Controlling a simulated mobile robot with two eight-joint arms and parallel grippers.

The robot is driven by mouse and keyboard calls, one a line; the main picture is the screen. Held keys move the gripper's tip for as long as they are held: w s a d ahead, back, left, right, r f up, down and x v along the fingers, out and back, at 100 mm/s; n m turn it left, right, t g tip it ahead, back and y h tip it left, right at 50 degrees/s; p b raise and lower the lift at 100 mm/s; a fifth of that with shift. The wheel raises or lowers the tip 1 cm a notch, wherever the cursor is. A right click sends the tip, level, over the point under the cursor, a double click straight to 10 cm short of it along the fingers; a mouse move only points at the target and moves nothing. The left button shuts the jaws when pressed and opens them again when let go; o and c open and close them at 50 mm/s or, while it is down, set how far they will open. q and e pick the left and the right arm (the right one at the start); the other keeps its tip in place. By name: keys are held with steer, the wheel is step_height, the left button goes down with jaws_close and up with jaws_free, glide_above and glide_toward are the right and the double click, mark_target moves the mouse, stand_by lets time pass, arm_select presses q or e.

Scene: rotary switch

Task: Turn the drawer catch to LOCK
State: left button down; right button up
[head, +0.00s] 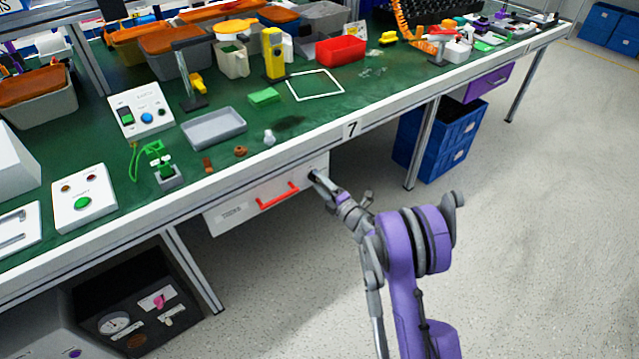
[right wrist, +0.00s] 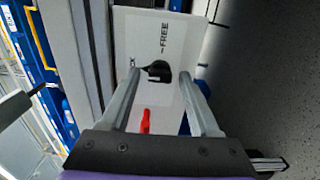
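The white drawer (head: 238,212) with a red handle (head: 277,196) hangs under the bench and looks shut. The catch is a small black knob (right wrist: 158,72) on the drawer's white front, with a FREE label beside it and another label partly hidden behind a finger. My right gripper (right wrist: 159,73) is open, with one finger on each side of the knob and small gaps showing. In the head view my right gripper (head: 318,178) is at the right end of the drawer front and mostly hides the knob. Which mark the knob points to is unclear. My left gripper is not in view.
The bench edge (head: 350,128) runs just above the drawer. A bench leg (head: 423,145) and blue crates (head: 440,140) stand to the right. The red handle also shows in the right wrist view (right wrist: 146,121). The floor (head: 530,230) at the right is clear.

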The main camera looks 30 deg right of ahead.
steer(key=shift+s, duration=0.1)
steer(key=s+p, duration=0.1)
steer(key=s, duration=0.9)
steer(key=shift+s+d, duration=0.3)
steer(key=shift+d, duration=0.1)
